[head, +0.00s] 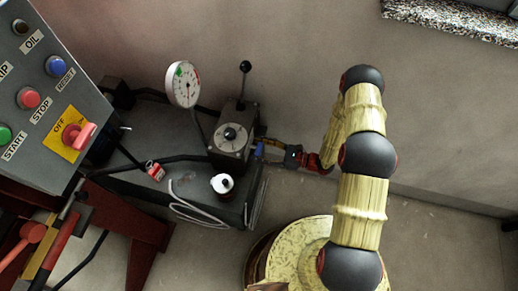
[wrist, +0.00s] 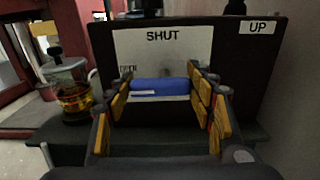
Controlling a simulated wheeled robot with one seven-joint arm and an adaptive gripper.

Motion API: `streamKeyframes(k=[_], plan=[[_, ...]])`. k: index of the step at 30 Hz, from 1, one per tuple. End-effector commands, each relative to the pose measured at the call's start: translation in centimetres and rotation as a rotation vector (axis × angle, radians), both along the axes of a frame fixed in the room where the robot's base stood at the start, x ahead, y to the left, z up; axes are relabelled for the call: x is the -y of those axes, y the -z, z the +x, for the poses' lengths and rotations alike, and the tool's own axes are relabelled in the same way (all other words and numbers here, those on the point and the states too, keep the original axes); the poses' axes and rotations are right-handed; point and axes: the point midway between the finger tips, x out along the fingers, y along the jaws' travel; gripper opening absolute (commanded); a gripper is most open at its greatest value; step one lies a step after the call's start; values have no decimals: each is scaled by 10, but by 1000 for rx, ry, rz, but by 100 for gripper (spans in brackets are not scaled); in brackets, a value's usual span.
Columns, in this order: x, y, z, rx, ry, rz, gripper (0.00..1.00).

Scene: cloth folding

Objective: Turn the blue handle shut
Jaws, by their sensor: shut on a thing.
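The blue handle (wrist: 160,86) lies level across the wrist view, in front of a pale plate (wrist: 188,48) marked SHUT at the top. A smaller OPEN label shows at the handle's upper left, partly covered. My gripper (wrist: 160,92) has its yellow-padded fingers at both ends of the handle and is shut on it. In the head view a small blue part of the handle (head: 259,149) shows at the right side of the grey valve block (head: 232,135), with my gripper (head: 268,148) reaching it from the right. The handle's pivot is hidden.
A round gauge (head: 183,84) and a black-knobbed lever (head: 244,80) stand by the block. A control panel (head: 45,85) fills the left. Floor at right is mostly clear.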

Motion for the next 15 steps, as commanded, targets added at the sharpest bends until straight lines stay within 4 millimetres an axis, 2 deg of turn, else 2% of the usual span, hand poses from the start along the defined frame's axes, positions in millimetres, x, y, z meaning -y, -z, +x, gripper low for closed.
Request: streamKeyframes(k=[7, 15], plan=[[0, 0, 0, 0, 0, 0, 29], [0, 0, 0, -25, 1, 9, 28]])
